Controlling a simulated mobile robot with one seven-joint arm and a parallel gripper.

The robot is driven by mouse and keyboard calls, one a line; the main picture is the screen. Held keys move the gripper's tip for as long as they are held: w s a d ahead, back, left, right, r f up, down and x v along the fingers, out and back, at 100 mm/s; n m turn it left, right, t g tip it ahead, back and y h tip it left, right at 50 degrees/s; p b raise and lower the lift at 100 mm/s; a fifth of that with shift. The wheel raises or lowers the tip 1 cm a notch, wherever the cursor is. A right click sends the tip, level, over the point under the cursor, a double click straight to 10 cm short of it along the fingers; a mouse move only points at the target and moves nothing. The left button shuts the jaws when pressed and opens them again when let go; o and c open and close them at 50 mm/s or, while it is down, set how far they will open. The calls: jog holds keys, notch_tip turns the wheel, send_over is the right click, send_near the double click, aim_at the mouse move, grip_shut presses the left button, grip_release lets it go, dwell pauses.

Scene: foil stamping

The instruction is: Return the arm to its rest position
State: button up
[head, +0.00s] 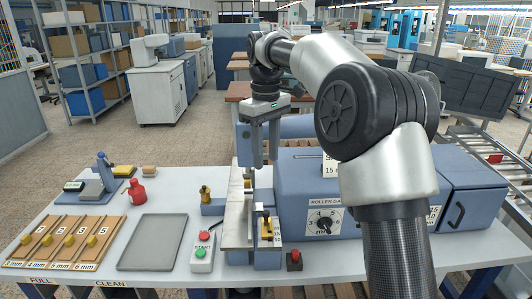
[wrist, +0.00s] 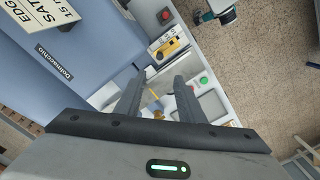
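My arm reaches out from the lower right of the head view and bends down over the blue foil stamping machine (head: 290,205). My gripper (head: 265,162) points down above the machine's left end, over its pale plate (head: 236,225). In the wrist view my gripper (wrist: 157,92) has its two fingers apart, with nothing held between them. The machine's blue housing (wrist: 60,45) fills the upper left of that view. The arm hides part of the machine's top and its sign.
On the white table (head: 150,228) are a grey tray (head: 152,242), a wooden rack (head: 62,242) with yellow-knobbed pieces, a red bottle (head: 137,192) and a start/stop box (head: 203,252). A roller conveyor (head: 480,160) stands at the right. The space above the table's left is clear.

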jog(key=s+d+r+m+t+p, duration=0.1)
jog(key=s+d+r+m+t, duration=0.2)
jog(key=s, duration=0.5)
jog(key=s+d+r+m, duration=0.1)
jog(key=s+d+r, duration=0.25)
jog(key=s, duration=0.35)
jog(key=s+d+f+m+t, duration=0.1)
jog(key=s+d+f+m, duration=0.1)
jog(key=s, duration=0.6)
jog(key=s+d+f+m+t+p, duration=0.1)
jog(key=s+d+f+m, duration=0.2)
jog(key=s, duration=0.5)
jog(key=shift+s+f+t, duration=0.2)
jog(key=shift+f+t, duration=0.1)
jog(key=shift+f, duration=0.3)
